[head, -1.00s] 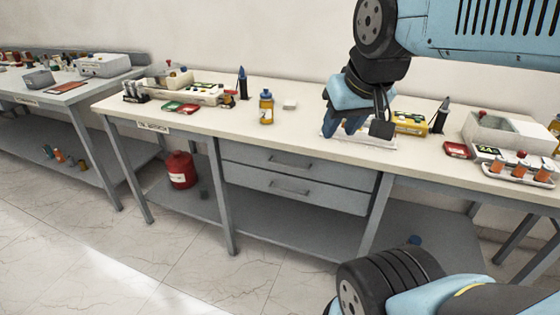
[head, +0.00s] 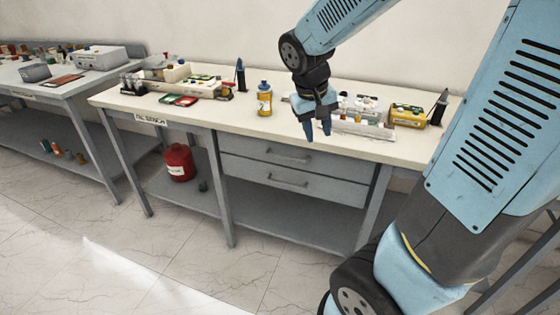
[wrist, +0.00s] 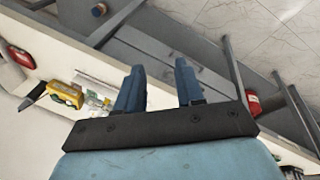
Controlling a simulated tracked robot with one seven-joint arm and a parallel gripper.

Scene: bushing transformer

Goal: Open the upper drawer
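The upper drawer (head: 253,152) is a grey front with a bar handle (head: 287,153), just under the white bench top, and it is shut. The lower drawer (head: 330,190) beneath it is also shut. My gripper (head: 319,136) hangs fingers down above the front part of the bench top, above and a little right of the upper handle in the head view. In the wrist view my gripper (wrist: 159,80) has its two blue fingers apart with nothing between them. The drawer fronts (wrist: 165,55) show beyond the fingertips there. My gripper does not touch the handle.
The bench top (head: 220,118) carries a yellow-labelled bottle (head: 265,99), a tray of small parts (head: 365,128) and a yellow box (head: 408,115). A red canister (head: 179,162) stands on the lower shelf, left of the drawers. The floor before the drawers is clear.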

